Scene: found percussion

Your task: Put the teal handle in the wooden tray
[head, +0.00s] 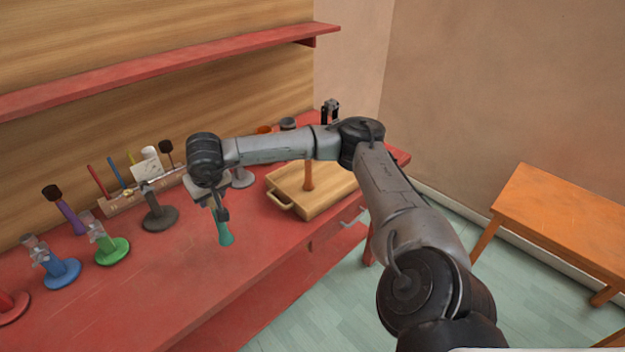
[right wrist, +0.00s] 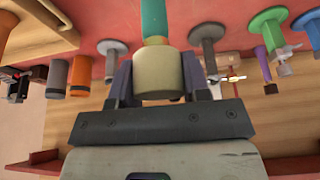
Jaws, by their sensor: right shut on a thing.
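The teal handle (head: 225,234) hangs below my right gripper (head: 221,208), above the red bench and left of the tray in the head view. In the right wrist view, my right gripper (right wrist: 160,85) is shut on a cream cylindrical part (right wrist: 158,72), with the teal handle (right wrist: 154,18) extending away from it. The wooden tray (head: 326,203) sits on the bench to the right of the gripper, partly behind my right arm. A brown upright post (head: 308,176) shows within the tray; its top is hidden by my arm. My left gripper is not in view.
Blue (head: 62,272), green (head: 112,250) and dark grey (head: 160,217) stands line the bench to the left. A purple-handled piece (head: 70,215) and a rack of sticks (head: 122,205) stand behind. A red shelf (head: 180,68) runs above. The front bench surface is clear.

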